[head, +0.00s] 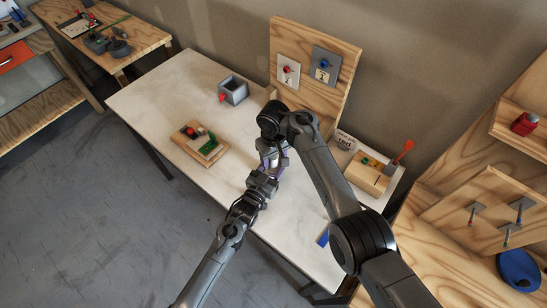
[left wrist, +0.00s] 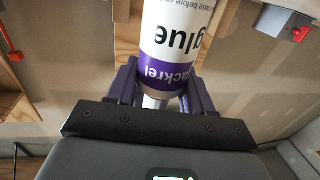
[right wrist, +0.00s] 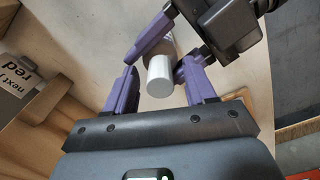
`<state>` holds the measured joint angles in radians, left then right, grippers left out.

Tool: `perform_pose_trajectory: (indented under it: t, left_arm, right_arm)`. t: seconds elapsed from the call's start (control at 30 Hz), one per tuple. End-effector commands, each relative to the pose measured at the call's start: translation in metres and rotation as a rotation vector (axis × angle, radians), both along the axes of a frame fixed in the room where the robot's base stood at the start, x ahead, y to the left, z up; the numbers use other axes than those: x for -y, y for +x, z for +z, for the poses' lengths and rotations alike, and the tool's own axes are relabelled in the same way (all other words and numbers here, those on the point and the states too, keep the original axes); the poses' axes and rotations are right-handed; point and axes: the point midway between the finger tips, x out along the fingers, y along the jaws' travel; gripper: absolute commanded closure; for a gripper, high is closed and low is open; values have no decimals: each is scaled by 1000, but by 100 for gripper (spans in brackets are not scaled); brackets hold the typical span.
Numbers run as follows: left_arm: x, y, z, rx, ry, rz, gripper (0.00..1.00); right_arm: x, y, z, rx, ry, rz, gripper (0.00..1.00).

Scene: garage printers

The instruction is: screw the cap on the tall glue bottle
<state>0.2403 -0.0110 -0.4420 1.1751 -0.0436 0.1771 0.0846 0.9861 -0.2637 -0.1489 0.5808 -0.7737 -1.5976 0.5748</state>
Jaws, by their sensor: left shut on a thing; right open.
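The tall glue bottle (left wrist: 178,40) is white with a purple band and lettering in the left wrist view. My left gripper (left wrist: 160,82) is shut on it, one finger on each side. A plain pale grey cylinder (right wrist: 160,78), apparently the cap, sits at the bottle's end in the right wrist view. My right gripper (right wrist: 159,72) is open, with a finger on either side of this cylinder and gaps beside it. I cannot tell whether the cylinder is screwed on. In the head view both grippers meet above the table, and my right arm hides most of the bottle.
The white table (head: 150,95) carries a grey open box (head: 233,91), a wooden tray (head: 205,150) with small parts and a wooden block (head: 367,176) at the right. A wooden back panel (head: 290,45) stands behind. The table's left part is clear.

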Motion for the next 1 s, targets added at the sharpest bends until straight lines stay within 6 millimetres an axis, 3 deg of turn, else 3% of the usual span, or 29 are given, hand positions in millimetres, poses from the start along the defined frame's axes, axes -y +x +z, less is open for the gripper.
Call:
perform_pose_trajectory:
  t: [0.53, 1.0]
  left_arm:
    - [0, 0, 0, 0, 0, 0, 100]
    - [0, 0, 0, 0, 0, 0, 100]
  right_arm:
    - [-1, 0, 65, 2, 2, 0, 45]
    - [0, 0, 74, 1, 0, 0, 45]
